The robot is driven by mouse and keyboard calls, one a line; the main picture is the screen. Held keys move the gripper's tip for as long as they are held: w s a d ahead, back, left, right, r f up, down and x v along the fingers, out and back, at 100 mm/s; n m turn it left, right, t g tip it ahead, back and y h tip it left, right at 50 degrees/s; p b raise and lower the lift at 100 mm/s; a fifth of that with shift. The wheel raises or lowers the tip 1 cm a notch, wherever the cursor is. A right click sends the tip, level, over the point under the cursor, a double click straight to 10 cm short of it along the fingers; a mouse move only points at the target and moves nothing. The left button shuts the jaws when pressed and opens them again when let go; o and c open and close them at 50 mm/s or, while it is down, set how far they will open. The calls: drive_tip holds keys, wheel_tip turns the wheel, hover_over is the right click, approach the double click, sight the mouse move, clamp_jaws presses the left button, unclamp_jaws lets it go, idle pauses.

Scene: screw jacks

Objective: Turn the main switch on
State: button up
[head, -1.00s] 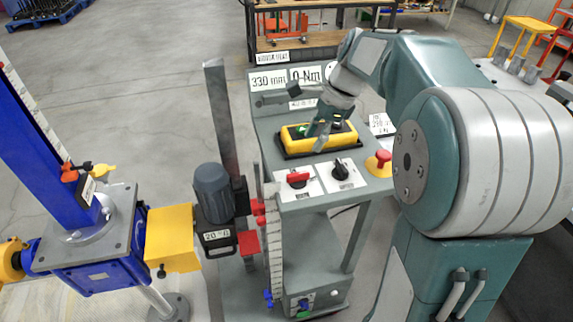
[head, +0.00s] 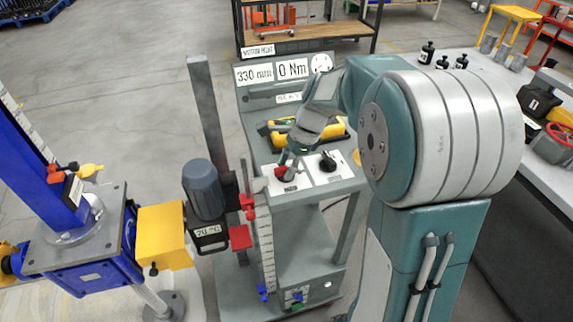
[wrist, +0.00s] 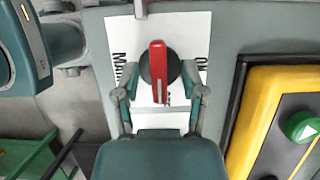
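The main switch is a red handle (wrist: 158,60) on a dark round base, on a white plate (wrist: 183,28) with partly hidden lettering beginning "MA". In the head view the red handle (head: 281,172) is partly hidden by my gripper (head: 287,166). In the wrist view my gripper (wrist: 161,82) is open, with one finger on each side of the handle. Gaps show between the fingers and the handle, so I see no grip on it. The handle stands lengthwise in the wrist picture, in line with the fingers.
A black rotary knob (head: 327,163) sits right of the red switch. A yellow button box (head: 338,133) lies behind them on the grey console (head: 262,147). A bench with tools (head: 490,105) is at right.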

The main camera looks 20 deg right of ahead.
drive_tip(key=shift+d, duration=0.1)
clamp_jaws()
drive_tip(key=shift+n, duration=0.4)
drive_tip(key=n+g, duration=0.1)
drive_tip(key=n, duration=0.2)
drive_tip(key=shift+w+n+g, duration=0.1)
drive_tip(key=shift+n+g, duration=0.3)
drive_tip(key=n, duration=0.2)
drive_tip(key=n+g+h, duration=0.1)
drive_tip(key=n, duration=0.1)
drive_tip(key=shift+a+n+g, duration=0.2)
drive_tip(key=shift+n+g, duration=0.1)
drive_tip(key=n+h, duration=0.1)
drive_tip(key=n, duration=0.3)
drive_tip(key=shift+a+g+h, duration=0.1)
drive_tip(key=shift+g+h, duration=0.3)
drive_tip(key=n, duration=0.2)
drive_tip(key=n+h, duration=0.1)
drive_tip(key=n, duration=0.1)
drive_tip(key=shift+n+h, duration=0.3)
drive_tip(key=shift+f, duration=0.1)
